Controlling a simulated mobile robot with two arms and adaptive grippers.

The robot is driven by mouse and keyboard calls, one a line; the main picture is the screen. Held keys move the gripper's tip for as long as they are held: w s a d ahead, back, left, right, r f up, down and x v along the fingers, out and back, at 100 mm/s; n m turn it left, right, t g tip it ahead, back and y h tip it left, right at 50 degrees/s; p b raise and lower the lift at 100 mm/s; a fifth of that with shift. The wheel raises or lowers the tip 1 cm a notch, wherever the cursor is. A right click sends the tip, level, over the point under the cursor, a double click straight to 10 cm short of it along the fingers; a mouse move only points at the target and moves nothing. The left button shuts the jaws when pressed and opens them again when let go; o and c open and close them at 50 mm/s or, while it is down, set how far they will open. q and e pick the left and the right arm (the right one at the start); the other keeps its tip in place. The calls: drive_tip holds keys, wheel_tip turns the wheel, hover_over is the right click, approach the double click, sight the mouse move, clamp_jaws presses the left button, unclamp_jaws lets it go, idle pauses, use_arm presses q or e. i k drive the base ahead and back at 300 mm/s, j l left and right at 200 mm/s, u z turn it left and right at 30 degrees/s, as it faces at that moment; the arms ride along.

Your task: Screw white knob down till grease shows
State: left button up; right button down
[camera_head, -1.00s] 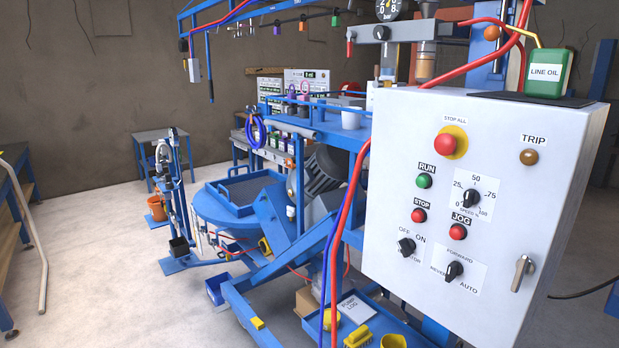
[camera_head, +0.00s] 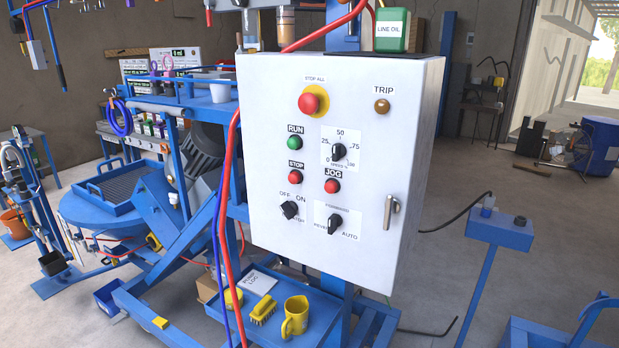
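I cannot clearly make out a white knob or any grease in the head view. A small white piece (camera_head: 174,199) shows on the blue machine frame behind the control cabinet, too small to identify. A small capped container (camera_head: 488,206), pale on top and blue below, stands on a blue pedestal (camera_head: 497,230) at the right. A black knob-like piece (camera_head: 520,221) is beside it. Neither of my grippers is in view.
A white control cabinet (camera_head: 300,225) with buttons and switches fills the middle. A green LINE OIL can (camera_head: 392,30) stands on it. A blue tray (camera_head: 320,312) below holds a yellow mug (camera_head: 295,317) and brush (camera_head: 263,309). Concrete floor (camera_head: 450,180) is open at the right.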

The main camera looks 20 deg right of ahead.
sight(174, 199)
drive_tip(key=i+j, duration=0.25)
drive_tip(key=i, duration=0.25)
drive_tip(key=i+j+z, duration=0.1)
drive_tip(key=i+j, duration=0.15)
drive_tip(key=i, duration=0.2)
drive_tip(key=i+j+z, duration=0.1)
drive_tip(key=i+j, duration=0.2)
drive_tip(key=i, duration=0.2)
drive_tip(key=i+j, duration=0.3)
drive_tip(key=i, duration=0.15)
